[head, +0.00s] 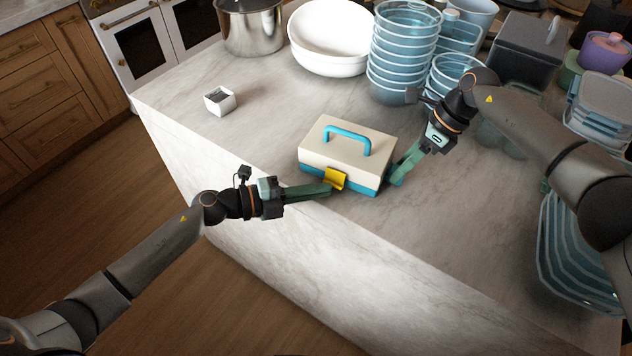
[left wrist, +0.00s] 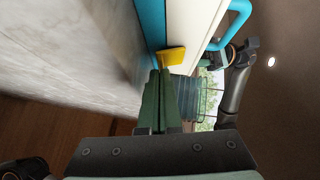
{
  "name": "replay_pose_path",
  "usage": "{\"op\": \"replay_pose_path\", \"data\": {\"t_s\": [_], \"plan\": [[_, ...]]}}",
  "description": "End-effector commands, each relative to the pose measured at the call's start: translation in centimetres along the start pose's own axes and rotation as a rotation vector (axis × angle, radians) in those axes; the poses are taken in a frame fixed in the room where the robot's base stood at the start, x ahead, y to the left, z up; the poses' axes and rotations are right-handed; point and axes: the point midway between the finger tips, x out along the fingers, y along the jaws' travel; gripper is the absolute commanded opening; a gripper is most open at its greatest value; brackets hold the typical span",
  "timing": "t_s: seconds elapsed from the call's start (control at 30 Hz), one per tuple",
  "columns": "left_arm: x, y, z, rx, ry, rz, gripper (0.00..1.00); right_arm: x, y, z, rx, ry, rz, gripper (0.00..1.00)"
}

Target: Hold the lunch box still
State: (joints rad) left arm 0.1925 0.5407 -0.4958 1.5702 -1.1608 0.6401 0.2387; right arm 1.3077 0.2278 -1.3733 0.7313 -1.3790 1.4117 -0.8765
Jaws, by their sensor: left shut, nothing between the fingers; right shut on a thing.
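The lunch box (head: 340,150) stands on the island near its front edge. It has a cream lid, a teal base (head: 362,184), a blue top handle (head: 348,136) and a yellow latch (head: 336,179) on its front. My left gripper (head: 328,189) is shut and empty, its tips at the latch. The left wrist view also shows my left gripper (left wrist: 163,80) with its fingers together just below the yellow latch (left wrist: 172,55); I cannot tell whether they touch it. My right gripper (head: 397,178) is shut on the lunch box at its right end; its fingertips are partly hidden there.
A small white square dish (head: 219,101) stands to the left on the marble island (head: 265,125). A white bowl (head: 330,40), a steel pot (head: 251,28) and stacked blue containers (head: 402,60) stand behind. More containers (head: 575,255) crowd the right side.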

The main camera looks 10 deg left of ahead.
Motion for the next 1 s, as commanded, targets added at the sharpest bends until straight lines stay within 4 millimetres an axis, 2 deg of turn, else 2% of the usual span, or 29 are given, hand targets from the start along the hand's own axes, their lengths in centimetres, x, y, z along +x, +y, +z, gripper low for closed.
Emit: {"op": "replay_pose_path", "data": {"t_s": [0.03,0.4,1.0], "plan": [[0.09,0.22,0.12,0.013,-0.003,-0.019,0.0,0.52,0.17,-0.36,0.002,0.009,0.009,0.0],[0.34,0.58,0.43,0.101,-0.004,-0.099,0.0,0.52,0.18,-0.36,0.002,0.009,0.01,0.0],[0.23,0.63,0.36,0.111,-0.004,-0.107,0.0,0.52,0.17,-0.37,0.003,0.009,0.009,0.0]]}}
